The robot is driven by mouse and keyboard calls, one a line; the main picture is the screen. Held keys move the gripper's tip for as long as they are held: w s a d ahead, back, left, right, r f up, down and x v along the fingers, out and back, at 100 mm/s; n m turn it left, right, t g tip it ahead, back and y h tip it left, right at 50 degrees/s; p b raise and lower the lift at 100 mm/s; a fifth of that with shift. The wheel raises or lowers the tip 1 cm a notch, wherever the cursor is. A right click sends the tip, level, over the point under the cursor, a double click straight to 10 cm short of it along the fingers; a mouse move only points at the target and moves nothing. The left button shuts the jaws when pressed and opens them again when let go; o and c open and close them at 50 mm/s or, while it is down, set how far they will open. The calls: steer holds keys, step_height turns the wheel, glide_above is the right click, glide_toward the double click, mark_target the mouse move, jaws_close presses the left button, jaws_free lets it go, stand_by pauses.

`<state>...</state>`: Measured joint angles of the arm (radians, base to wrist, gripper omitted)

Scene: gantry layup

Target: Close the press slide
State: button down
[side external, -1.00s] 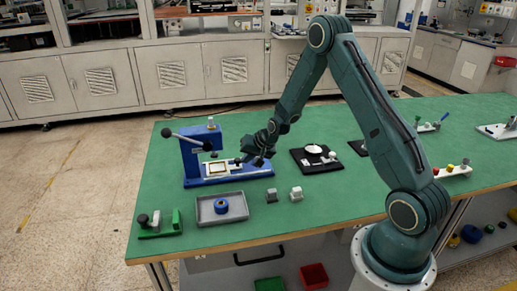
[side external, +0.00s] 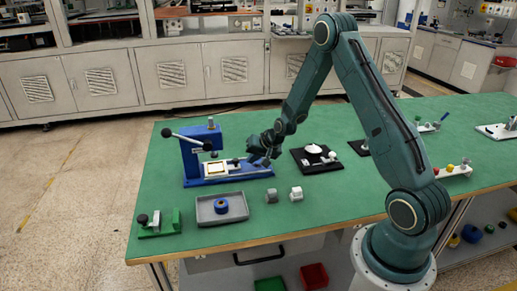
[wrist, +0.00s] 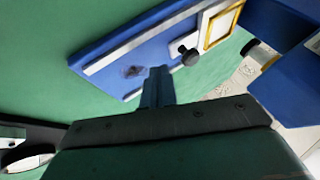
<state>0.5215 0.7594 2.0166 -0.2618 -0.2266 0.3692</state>
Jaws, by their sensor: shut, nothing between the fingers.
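The blue press (side external: 197,160) stands at the left of the green table, with a long rail base reaching right. Its slide (side external: 214,168) is a pale plate with a gold-edged frame and lies on the base at the press head. The slide also shows in the wrist view (wrist: 212,33), with a black knob (wrist: 187,54) at its near end. My gripper (side external: 260,157) is over the right end of the base. In the wrist view my gripper (wrist: 160,72) is shut and empty, its tips apart from the knob in the picture. Height above the rail is unclear.
A grey tray (side external: 241,207) with a blue ring and two small blocks (side external: 283,195) lie in front of the press. A green fixture (side external: 159,224) is at the front left. A black plate with a white disc (side external: 308,163) sits right of the press.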

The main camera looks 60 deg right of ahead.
steer(key=v, duration=1)
steer(key=shift+s+d, duration=0.4)
steer(key=shift+s, duration=0.15)
steer(key=s+a+r+n+g, duration=0.1)
steer(key=s+a+r+n, duration=0.25)
steer(key=a+r, duration=0.35)
steer(key=s+a+r+n, duration=0.2)
steer(key=s+a+r, duration=0.2)
steer(key=a+r, duration=0.25)
steer(key=s+a+r+n, duration=0.2)
steer(key=s+a+r, duration=0.1)
steer(key=s, duration=0.5)
steer(key=s+a+r+n, duration=0.2)
steer(key=s+a+r, duration=0.1)
steer(key=s, duration=0.5)
steer(key=shift+a+r+g+y, duration=0.15)
steer(key=shift+a+g+y, duration=0.15)
steer(key=shift+a+g, duration=0.15)
